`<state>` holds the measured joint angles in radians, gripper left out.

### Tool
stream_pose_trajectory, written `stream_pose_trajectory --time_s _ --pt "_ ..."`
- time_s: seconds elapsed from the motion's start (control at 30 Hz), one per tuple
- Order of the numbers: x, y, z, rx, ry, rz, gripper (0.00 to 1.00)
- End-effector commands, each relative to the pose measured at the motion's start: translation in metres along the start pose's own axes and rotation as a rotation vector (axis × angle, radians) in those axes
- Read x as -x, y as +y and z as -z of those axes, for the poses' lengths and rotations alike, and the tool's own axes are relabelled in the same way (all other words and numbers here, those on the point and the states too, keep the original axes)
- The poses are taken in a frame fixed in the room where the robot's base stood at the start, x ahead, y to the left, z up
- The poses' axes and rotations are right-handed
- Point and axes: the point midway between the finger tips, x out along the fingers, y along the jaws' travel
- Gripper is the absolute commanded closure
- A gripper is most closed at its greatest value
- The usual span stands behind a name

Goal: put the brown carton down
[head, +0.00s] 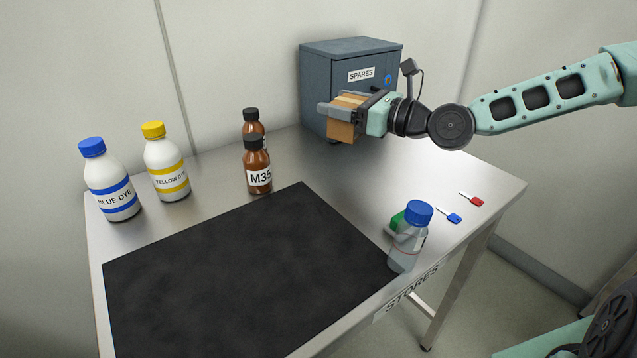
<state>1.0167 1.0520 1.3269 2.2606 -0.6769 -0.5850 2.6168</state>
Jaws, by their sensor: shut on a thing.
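The brown carton (341,129) is held in the air by my gripper (345,107), in front of the grey SPARES cabinet. My gripper is shut on the carton, with its fingers along the carton's sides. The carton is above the steel table (370,180) and looks apart from its top. The gripper hides part of the carton and part of the cabinet.
A black mat (240,270) lies bare on the table. Behind it stand a blue dye bottle (110,182), a yellow dye bottle (166,165) and two brown bottles (257,170). The SPARES cabinet (345,62) is at the back. A clear bottle (405,250), green object (397,222), blue key (450,216) and red key (473,199) are at right.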

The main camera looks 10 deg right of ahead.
Motion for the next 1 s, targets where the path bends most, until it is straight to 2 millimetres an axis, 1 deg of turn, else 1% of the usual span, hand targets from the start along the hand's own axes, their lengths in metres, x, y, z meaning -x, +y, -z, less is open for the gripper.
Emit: stream_pose_trajectory --time_s 0.03,0.2,0.47,0.6,0.7,1.0 --pt "0.0 0.001 0.013 -0.001 0.001 -0.002 0.58" --pt "0.0 0.001 0.042 -0.002 0.001 -0.002 0.58" --pt "0.0 0.001 0.063 -0.001 0.0 -0.001 0.58" --pt "0.0 0.001 0.084 -0.001 0.001 -0.002 0.58" --pt "0.0 0.001 0.09 0.001 -0.001 -0.002 0.58" --pt "0.0 0.001 0.09 -0.002 -0.001 -0.001 0.58"
